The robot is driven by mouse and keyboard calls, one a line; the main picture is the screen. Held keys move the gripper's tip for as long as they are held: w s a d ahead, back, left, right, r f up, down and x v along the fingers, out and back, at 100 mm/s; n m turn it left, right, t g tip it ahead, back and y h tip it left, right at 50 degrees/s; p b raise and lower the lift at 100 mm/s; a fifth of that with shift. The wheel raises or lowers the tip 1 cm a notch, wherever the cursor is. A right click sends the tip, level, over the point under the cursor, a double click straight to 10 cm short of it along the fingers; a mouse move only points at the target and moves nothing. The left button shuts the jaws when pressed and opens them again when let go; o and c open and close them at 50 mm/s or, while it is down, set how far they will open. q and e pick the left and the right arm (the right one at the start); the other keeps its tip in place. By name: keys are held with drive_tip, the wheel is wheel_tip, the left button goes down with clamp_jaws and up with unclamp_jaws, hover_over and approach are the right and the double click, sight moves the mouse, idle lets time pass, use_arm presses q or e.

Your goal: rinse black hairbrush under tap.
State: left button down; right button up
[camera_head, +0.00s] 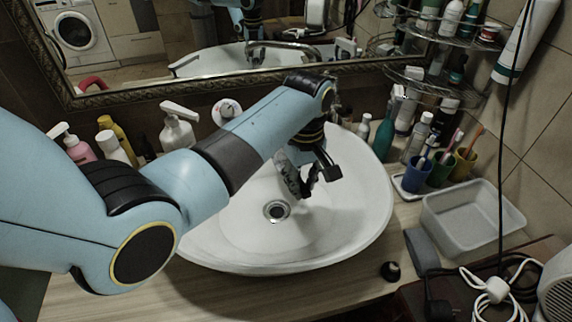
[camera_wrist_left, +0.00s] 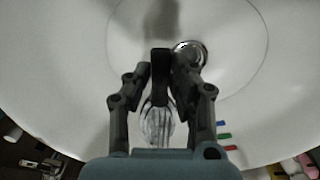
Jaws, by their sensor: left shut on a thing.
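My left gripper (camera_head: 308,178) is over the white basin (camera_head: 350,225), above and to the right of the drain (camera_head: 277,210). In the left wrist view, the fingers of the left gripper (camera_wrist_left: 162,75) are shut on the black hairbrush (camera_wrist_left: 160,62), whose dark end points up the picture. A pale streaked oval (camera_wrist_left: 158,125) shows between the fingers; I cannot tell if it is the brush head or water. In the head view the brush is mostly hidden by the gripper. The tap itself is hidden behind my left arm; no clear water stream shows. My right gripper is not in view.
Bottles and a white pump dispenser (camera_head: 178,128) stand behind the basin. Cups with toothbrushes (camera_head: 440,168) and a grey tray (camera_head: 472,218) are at the right. A mirror (camera_head: 200,75) spans the back.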

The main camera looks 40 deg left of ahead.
use_arm(q)
drive_tip(key=shift+w+d, duration=0.15)
drive_tip(key=shift+d, duration=0.1)
drive_tip(key=shift+a, duration=0.15)
drive_tip(key=shift+s+a, duration=0.35)
drive_tip(key=shift+a, duration=0.05)
drive_tip(key=shift+w+d, duration=0.1)
drive_tip(key=shift+d, duration=0.1)
drive_tip(key=shift+w+d, duration=0.25)
drive_tip(key=shift+d, duration=0.1)
drive_tip(key=s+d, duration=0.5)
drive_tip(key=s, duration=0.1)
drive_tip(key=shift+s, duration=0.15)
idle(0.6)
